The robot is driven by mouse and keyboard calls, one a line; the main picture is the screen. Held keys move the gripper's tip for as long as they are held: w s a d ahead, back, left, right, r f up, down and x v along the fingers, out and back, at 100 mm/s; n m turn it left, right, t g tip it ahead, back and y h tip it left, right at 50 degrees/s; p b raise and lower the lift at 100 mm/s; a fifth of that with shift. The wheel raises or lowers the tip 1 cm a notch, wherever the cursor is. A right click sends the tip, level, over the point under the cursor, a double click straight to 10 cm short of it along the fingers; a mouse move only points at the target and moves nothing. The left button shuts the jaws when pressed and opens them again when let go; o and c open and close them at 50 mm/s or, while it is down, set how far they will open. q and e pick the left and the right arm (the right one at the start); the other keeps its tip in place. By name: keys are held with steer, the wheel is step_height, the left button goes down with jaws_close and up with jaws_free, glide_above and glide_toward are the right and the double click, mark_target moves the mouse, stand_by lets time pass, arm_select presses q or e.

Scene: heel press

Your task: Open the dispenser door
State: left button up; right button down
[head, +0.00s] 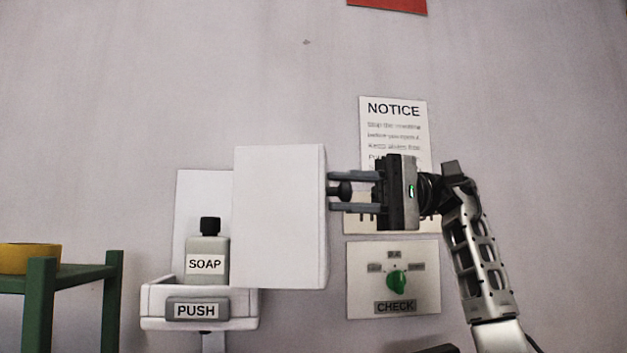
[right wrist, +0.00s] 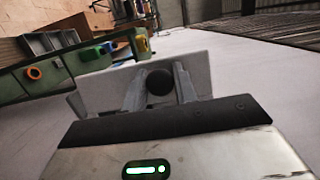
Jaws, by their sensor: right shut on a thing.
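The white dispenser door (head: 279,215) stands swung out from its back plate (head: 190,205) on the wall in the head view. A dark round knob (head: 343,191) sits on its right side. My right gripper (head: 345,191) is shut on this knob, one finger above and one below it. The right wrist view shows the knob (right wrist: 159,82) between the two fingers, with the pale door (right wrist: 120,88) behind. A grey soap bottle (head: 208,255) with a black cap stands in the dispenser, on the tray marked PUSH (head: 197,309). My left gripper is not in view.
A notice (head: 393,120) and a panel with a green knob (head: 396,282) marked CHECK are on the wall behind my right arm. A green stand (head: 70,272) with a yellow item (head: 15,258) is at the left. The wall above is mostly bare.

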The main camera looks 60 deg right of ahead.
steer(key=shift+s+d+n+g+y+p, duration=0.1)
steer(key=shift+d+n+g+y+p, duration=0.6)
steer(key=shift+d, duration=0.65)
steer(key=shift+s+d+n+g+y+p, duration=0.1)
steer(key=shift+d+n+g+y+p, duration=0.3)
steer(key=shift+d+n+g+p, duration=0.6)
steer(key=shift+d+m, duration=0.3)
steer(key=shift+d, duration=0.05)
steer(key=c, duration=1.1)
jaws_free()
steer(key=shift+w+a, duration=0.1)
steer(key=shift+w, duration=0.05)
steer(key=shift+r+b, duration=0.1)
steer(key=shift+b, duration=0.2)
